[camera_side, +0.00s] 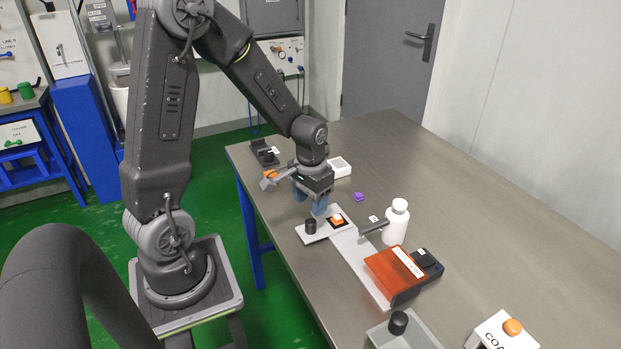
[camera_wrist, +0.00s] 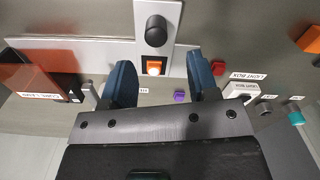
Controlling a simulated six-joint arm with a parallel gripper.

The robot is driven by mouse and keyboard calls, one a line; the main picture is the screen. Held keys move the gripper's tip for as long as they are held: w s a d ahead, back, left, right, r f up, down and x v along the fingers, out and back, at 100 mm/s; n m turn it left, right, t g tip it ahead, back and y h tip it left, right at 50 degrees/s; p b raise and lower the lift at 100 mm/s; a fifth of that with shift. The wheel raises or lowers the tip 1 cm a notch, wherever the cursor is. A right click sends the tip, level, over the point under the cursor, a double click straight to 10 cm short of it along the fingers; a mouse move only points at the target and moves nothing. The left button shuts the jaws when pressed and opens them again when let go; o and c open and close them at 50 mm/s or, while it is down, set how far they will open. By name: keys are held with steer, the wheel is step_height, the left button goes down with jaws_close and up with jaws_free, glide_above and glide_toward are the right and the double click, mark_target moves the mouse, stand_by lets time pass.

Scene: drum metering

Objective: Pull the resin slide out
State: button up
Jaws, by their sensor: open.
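A light grey slide plate (camera_side: 318,234) with an upright black knob (camera_side: 310,226) lies across a long pale rail (camera_side: 357,258) on the bench. No readable label marks it as the resin slide. An orange-and-white block (camera_side: 337,220) sits in a dark square by the knob. In the wrist view the knob (camera_wrist: 156,30) is beyond my fingertips, and the block (camera_wrist: 153,67) shows between the fingers. My gripper (camera_side: 310,203) is open and empty, pointing down above and behind the plate; its blue fingers (camera_wrist: 160,64) are apart from the knob.
A translucent orange cover (camera_side: 393,272) stands over the rail's near end. A white bottle (camera_side: 396,222) and a grey bar (camera_side: 373,227) stand beside the rail. A purple cube (camera_side: 359,197) and white box (camera_side: 340,167) lie behind.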

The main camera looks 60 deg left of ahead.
step_height(320, 180, up, 7)
stand_by(0.3)
steer(key=s+d+r+m+t, duration=0.3)
steer(key=s+d+r+t, duration=0.2)
steer(key=s+d+r, duration=0.5)
steer(key=shift+s+d+r+t, duration=0.2)
steer(key=shift+d+r+t, duration=0.1)
steer(key=shift+d+r, duration=0.75)
steer(key=shift+d+f, duration=0.15)
stand_by(0.8)
